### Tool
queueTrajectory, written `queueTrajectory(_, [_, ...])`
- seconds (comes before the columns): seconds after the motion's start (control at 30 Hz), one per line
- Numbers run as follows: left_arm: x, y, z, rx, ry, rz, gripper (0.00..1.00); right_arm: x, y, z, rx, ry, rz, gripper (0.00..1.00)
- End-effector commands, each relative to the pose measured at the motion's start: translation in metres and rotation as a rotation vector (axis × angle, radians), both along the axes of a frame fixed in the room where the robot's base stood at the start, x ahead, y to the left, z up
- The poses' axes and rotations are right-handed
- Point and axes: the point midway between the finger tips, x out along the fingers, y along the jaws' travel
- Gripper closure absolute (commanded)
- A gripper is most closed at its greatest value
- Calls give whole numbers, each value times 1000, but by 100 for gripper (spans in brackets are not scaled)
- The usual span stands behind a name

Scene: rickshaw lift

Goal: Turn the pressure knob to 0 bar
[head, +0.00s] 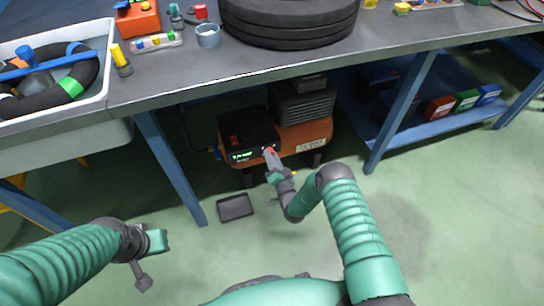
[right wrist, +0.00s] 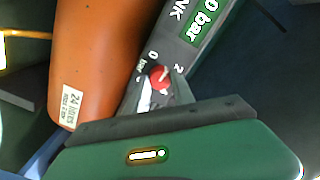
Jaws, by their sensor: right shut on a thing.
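The red pressure knob (right wrist: 158,76) sits on the front panel of the black control box (head: 260,128) under the workbench. In the right wrist view the marks "0 bar" and "2" stand near the knob; its exact pointing is not clear. My right gripper (head: 271,158) is shut on the knob, a finger on either side; its fingers also show in the right wrist view (right wrist: 163,94). The green display (right wrist: 206,20) shows "0 bar", with its start cut off by the picture edge. My left gripper (head: 155,242) is low on the left, away from the box; its jaws are unclear.
Blue bench legs (head: 170,165) and (head: 400,112) flank the space. A dark tray (head: 235,208) lies on the open green floor. The bench top (head: 190,70) overhangs.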

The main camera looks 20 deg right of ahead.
Motion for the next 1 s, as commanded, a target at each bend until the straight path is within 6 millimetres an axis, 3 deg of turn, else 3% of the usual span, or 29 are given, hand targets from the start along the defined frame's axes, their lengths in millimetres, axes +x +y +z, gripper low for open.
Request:
queueTrajectory(0.6, [0, 0, 9, 0, 0, 0, 100, -4, 4, -7, -568, -4, 11, 100])
queueTrajectory(1.0, [0, 0, 11, 0, 0, 0, 100, -4, 3, -8, -803, -11, 11, 100])
